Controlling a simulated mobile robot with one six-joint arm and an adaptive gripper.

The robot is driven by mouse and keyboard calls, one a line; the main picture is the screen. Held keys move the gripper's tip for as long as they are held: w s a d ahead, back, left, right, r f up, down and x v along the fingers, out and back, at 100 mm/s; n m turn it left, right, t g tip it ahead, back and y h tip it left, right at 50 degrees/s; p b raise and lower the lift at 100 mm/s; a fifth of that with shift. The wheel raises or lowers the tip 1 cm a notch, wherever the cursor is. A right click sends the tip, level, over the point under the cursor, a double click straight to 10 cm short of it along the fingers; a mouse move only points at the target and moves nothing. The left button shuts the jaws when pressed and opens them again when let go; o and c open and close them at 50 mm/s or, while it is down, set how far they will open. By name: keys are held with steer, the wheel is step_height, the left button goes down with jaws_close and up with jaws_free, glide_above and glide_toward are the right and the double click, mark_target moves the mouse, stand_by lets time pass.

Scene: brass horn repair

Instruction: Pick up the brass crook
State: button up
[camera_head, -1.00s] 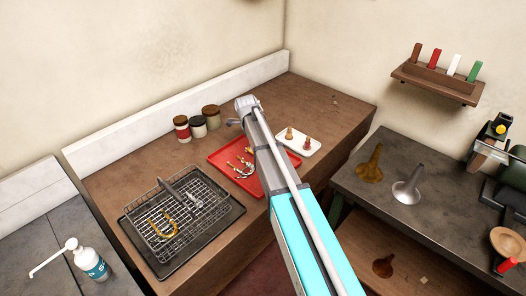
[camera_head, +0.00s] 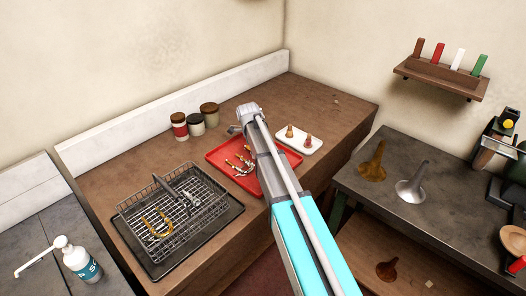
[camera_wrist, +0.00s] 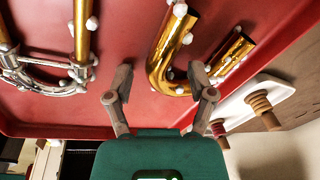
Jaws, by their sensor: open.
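In the wrist view a U-shaped brass crook (camera_wrist: 163,62) with small white lumps on it lies on the red tray (camera_wrist: 60,131). Its bend is toward my gripper (camera_wrist: 161,73), which is open, with one finger at either side of the bend. I cannot tell whether the fingers touch it. The tray shows in the head view too (camera_head: 217,151), with brass and silver pieces (camera_head: 239,164) on it. My arm hides part of the tray and my gripper there. Another U-shaped brass piece (camera_head: 158,228) lies in the wire basket (camera_head: 200,226).
A brass and silver piece (camera_wrist: 60,83) lies left of the crook on the tray. A white dish (camera_head: 312,148) with two small wood-topped pieces stands right of the tray. Several jars (camera_head: 196,125) stand behind it. A pump bottle (camera_head: 82,263) is at the lower left.

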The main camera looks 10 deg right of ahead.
stand_by(0.5)
jaws_close()
